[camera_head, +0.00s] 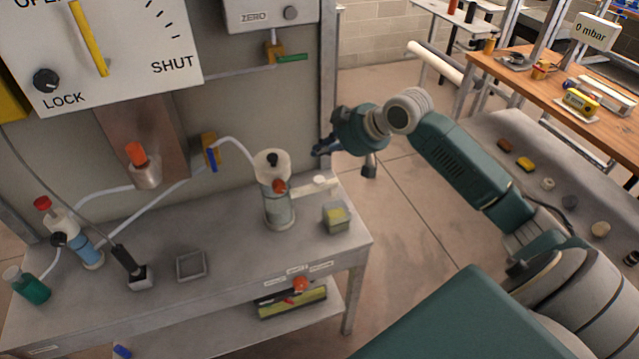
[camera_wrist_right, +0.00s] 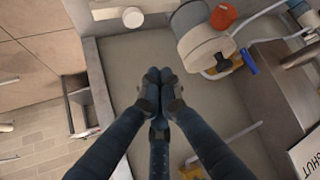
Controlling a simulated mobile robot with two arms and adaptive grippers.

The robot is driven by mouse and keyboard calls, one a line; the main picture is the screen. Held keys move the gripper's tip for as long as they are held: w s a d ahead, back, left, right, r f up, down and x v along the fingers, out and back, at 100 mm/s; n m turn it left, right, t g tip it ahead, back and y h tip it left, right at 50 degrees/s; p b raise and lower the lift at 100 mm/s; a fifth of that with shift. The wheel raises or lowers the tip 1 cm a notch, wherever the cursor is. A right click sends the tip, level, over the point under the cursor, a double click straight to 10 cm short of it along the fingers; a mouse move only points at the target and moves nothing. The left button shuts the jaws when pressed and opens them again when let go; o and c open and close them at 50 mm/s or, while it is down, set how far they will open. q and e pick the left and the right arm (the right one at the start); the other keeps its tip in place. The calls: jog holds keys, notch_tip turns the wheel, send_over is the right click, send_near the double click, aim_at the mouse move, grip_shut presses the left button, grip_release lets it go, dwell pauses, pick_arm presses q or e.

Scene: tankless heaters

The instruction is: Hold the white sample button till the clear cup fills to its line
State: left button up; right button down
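A white-topped unit (camera_head: 272,165) with a black knob and a red knob stands on the grey bench. Its clear cup (camera_head: 279,212) is below the white top; its fill level and line are too small to read. A small white button (camera_head: 320,179) sits on a pale bar beside it; a round white knob, apparently the same button, shows in the wrist view (camera_wrist_right: 133,17). My right gripper (camera_head: 318,150) is above and behind the button, apart from it. In the wrist view its dark fingers (camera_wrist_right: 152,76) meet at the tips with nothing between them. My left gripper is out of view.
A grey-yellow block (camera_head: 336,217) sits near the bench's right end. A valve with a blue lever (camera_head: 211,157) and a hose are left of the unit. A metal post (camera_head: 328,70) rises behind the bench.

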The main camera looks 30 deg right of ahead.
jog(key=b, duration=0.4)
send_over(315, 179)
jog(key=s, duration=0.2)
jog(key=f, duration=0.4)
jog(key=shift+w+d+f, duration=0.2)
jog(key=shift+d+f, duration=0.15)
jog(key=shift+d, duration=0.05)
jog(key=shift+f, duration=0.95)
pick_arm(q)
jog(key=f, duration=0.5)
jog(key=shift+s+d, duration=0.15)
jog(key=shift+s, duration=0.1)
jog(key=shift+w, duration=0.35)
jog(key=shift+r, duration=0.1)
pick_arm(e)
jog(key=shift+f, duration=0.25)
jog(key=shift+f, duration=0.25)
jog(key=shift+s+f, duration=0.1)
jog(key=shift+f, duration=0.5)
